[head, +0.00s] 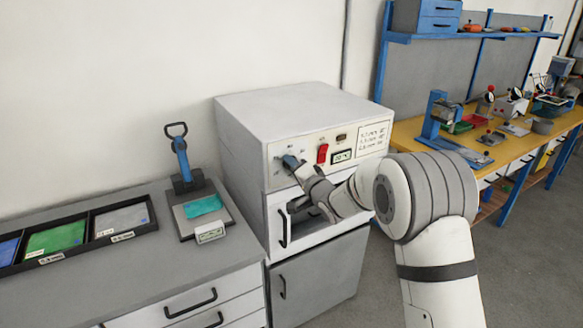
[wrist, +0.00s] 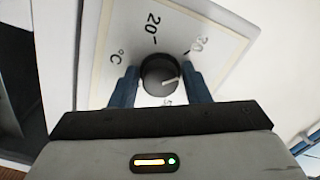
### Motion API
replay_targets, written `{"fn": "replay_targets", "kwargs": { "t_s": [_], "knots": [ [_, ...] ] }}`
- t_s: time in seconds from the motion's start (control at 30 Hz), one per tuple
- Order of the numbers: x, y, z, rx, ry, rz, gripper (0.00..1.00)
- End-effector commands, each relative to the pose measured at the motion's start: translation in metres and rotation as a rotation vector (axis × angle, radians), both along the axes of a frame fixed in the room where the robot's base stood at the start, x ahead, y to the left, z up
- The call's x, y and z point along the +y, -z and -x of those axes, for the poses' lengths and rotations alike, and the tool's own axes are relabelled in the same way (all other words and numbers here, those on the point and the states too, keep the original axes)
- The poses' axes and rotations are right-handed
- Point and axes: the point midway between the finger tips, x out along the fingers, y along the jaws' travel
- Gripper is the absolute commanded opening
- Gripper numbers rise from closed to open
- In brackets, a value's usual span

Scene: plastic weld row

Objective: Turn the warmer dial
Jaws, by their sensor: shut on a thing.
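The warmer (head: 315,115) is a white cabinet with a control panel on its upper front. Its dial (wrist: 160,74) is a dark round knob with a pale pointer mark, seen in the wrist view on a white scale plate marked 20, 30 and °C. The pointer aims to the right, below the 30 mark. My gripper (wrist: 160,82) has its two blue fingers on either side of the dial, shut on it. In the head view, my gripper (head: 291,162) is at the left part of the panel and hides the dial.
A red switch (head: 322,153) and a small display (head: 342,156) sit right of my gripper on the panel. A door handle (head: 283,228) is below. A grey counter (head: 130,270) with trays and a blue-handled press (head: 181,160) stands left. A yellow workbench (head: 480,150) stands right.

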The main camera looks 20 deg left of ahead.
Motion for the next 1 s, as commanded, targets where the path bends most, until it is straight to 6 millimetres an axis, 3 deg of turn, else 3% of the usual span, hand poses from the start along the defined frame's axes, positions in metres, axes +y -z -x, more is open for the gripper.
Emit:
{"fn": "replay_targets", "kwargs": {
  "t_s": [0.6, 1.0],
  "knots": [
    [-0.0031, 0.0025, -0.0005, 0.431, 0.009, -0.358, 0.2],
    [-0.0034, 0.0039, -0.0006, 0.582, 0.01, -0.484, 0.2]
  ]
}}
